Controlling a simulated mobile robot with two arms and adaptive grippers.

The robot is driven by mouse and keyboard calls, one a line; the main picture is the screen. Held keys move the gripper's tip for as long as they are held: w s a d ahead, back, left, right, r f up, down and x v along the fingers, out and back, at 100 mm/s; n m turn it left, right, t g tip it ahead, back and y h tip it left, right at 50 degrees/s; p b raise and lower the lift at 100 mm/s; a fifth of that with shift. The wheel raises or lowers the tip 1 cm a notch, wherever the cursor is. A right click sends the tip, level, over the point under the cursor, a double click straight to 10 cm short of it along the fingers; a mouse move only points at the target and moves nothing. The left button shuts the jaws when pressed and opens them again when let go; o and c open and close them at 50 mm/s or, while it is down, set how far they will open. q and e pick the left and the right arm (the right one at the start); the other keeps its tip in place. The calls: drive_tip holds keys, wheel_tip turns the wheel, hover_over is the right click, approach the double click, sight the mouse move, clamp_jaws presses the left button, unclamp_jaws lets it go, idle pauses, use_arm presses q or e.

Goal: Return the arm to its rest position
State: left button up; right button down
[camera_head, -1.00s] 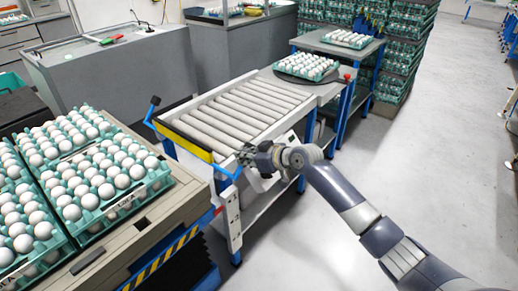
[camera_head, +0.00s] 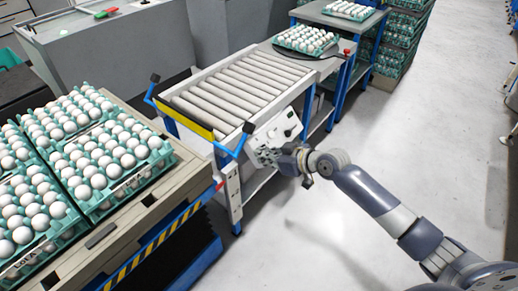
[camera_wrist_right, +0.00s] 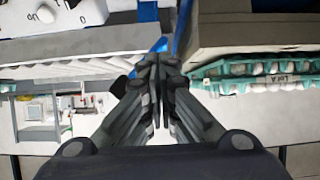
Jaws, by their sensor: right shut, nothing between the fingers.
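My right arm (camera_head: 385,200) reaches in from the lower right in the head view. Its gripper (camera_head: 264,157) is in front of the white control box (camera_head: 287,128) at the side of the roller conveyor. In the right wrist view the fingers of my right gripper (camera_wrist_right: 158,68) are pressed together with nothing between them. No egg or tray is held. My left gripper does not show in either view.
Green trays of white eggs (camera_head: 150,172) stand at the left on a stand with a striped edge. The roller conveyor (camera_head: 235,95) has blue handles at its near end. Another egg tray (camera_head: 305,40) sits beyond the rollers. Open grey floor (camera_head: 400,140) lies at the right.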

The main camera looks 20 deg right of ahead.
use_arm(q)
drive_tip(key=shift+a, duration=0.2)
use_arm(e)
drive_tip(key=s+d+f+m+h, duration=0.2)
drive_tip(key=d+f, duration=0.1)
drive_tip(key=f, duration=0.6)
drive_tip(key=s+d+f+m+h, duration=0.1)
drive_tip(key=s+d+f+h, duration=0.15)
drive_tip(key=f, duration=0.75)
drive_tip(key=s+d+f+m+g+h, duration=0.1)
drive_tip(key=s+d+f+m+g, duration=0.2)
drive_tip(key=s+f, duration=1.05)
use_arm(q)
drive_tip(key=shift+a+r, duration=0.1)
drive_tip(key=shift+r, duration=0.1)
use_arm(e)
drive_tip(key=s+a+f+g, duration=0.1)
drive_tip(key=s+f, duration=0.4)
drive_tip(key=s, duration=0.6)
drive_tip(key=s+f+g+h, duration=0.1)
drive_tip(key=s+f+g, duration=0.2)
drive_tip(key=s, duration=0.9)
drive_tip(key=s+a+f+n+g, duration=0.1)
drive_tip(key=s+f, duration=0.8)
drive_tip(key=s, duration=0.3)
drive_tip(key=shift+s+a+g+h, duration=0.2)
drive_tip(key=shift+a+g+h, duration=0.15)
drive_tip(key=shift+g, duration=0.05)
drive_tip(key=c, duration=2.3)
unclamp_jaws()
